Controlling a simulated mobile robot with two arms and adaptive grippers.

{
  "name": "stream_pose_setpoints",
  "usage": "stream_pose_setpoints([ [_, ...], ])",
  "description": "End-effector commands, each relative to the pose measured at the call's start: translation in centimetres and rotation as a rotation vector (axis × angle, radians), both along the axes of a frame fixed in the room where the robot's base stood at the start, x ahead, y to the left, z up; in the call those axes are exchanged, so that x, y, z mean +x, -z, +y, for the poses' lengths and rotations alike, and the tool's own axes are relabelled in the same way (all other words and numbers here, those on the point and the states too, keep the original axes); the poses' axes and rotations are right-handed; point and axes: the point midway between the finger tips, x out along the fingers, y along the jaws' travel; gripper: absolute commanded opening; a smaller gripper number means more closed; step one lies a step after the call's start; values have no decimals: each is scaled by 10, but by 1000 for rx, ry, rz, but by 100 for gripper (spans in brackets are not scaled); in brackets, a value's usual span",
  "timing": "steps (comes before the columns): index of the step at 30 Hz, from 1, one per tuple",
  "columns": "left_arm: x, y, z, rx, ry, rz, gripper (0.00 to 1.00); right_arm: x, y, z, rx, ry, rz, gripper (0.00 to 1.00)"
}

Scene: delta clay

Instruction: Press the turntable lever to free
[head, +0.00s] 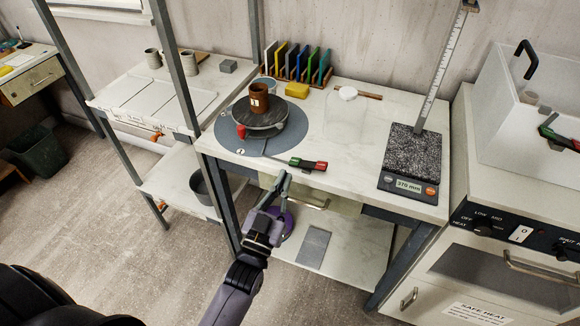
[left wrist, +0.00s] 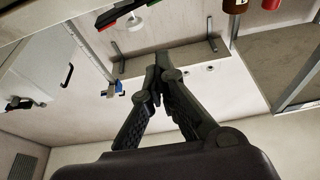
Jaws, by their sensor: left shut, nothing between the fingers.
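The turntable (head: 258,126) stands on a round grey base on the white table, with a brown cup (head: 259,98) on top of it. Its lever (head: 308,165), with a red and a green end, sticks out towards the table's front edge. The lever also shows at the top of the left wrist view (left wrist: 115,14). My left gripper (head: 283,176) is shut and empty, in front of the table edge and just left of and below the lever, apart from it in the picture. My right gripper is not in view.
A red object (head: 240,131) sits at the turntable's left. A scale (head: 411,160) with a tall ruler is at the right. The table's middle is mostly clear.

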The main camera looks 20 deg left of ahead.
Motion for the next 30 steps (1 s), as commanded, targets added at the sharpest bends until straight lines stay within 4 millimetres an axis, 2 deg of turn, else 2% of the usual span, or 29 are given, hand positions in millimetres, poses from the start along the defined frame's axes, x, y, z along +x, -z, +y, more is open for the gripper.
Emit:
stream_pose_setpoints([
  [3, -15, 6, 0, 1, 0, 1, 0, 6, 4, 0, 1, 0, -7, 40],
  [7, -22, 7, 0, 1, 0, -1, 0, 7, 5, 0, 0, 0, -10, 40],
  [24, -23, 8, -1, 1, 1, 2, 0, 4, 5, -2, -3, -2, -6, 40],
  [26, -22, 15, -1, 2, 2, 19, 0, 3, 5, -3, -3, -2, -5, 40],
  [28, -21, 36, -4, 4, 10, 68, 0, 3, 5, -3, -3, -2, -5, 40],
  [29, -20, 49, -5, 5, 14, 99, 0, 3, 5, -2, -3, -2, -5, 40],
  [30, -20, 70, -8, 8, 22, 151, 0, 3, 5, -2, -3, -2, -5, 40],
])
